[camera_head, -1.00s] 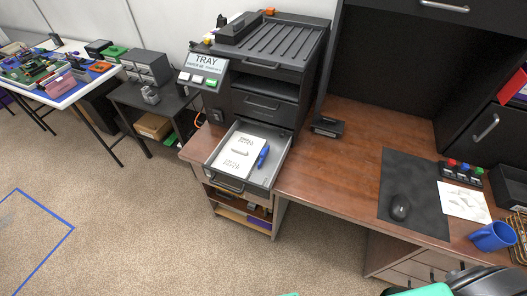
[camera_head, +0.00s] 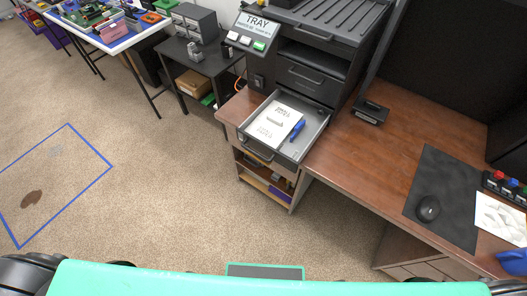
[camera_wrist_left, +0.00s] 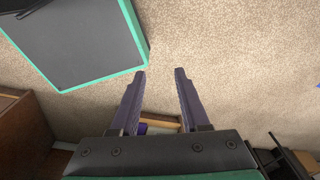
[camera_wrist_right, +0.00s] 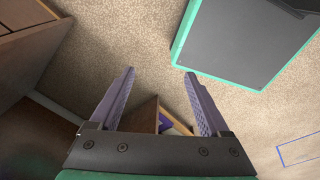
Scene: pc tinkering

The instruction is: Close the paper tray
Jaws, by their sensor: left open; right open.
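The paper tray (camera_head: 262,151) is a grey drawer pulled out of the black printer-like machine (camera_head: 318,62), above the brown desk. White paper (camera_head: 273,126) and a blue object (camera_head: 297,130) lie in it. A dark handle runs along its front edge. My left gripper (camera_wrist_left: 159,72) is open and empty, pointing down over the carpet in the left wrist view. My right gripper (camera_wrist_right: 159,73) is open and empty over the carpet in the right wrist view. Neither gripper's fingers show in the head view, and both are apart from the tray.
Open shelves (camera_head: 264,177) stand below the tray. The wooden desk (camera_head: 390,139) to the right holds a black mat (camera_head: 447,188) and a mouse (camera_head: 427,208). A small dark side table (camera_head: 205,68) stands left of the machine. Carpet (camera_head: 170,195) in front is clear.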

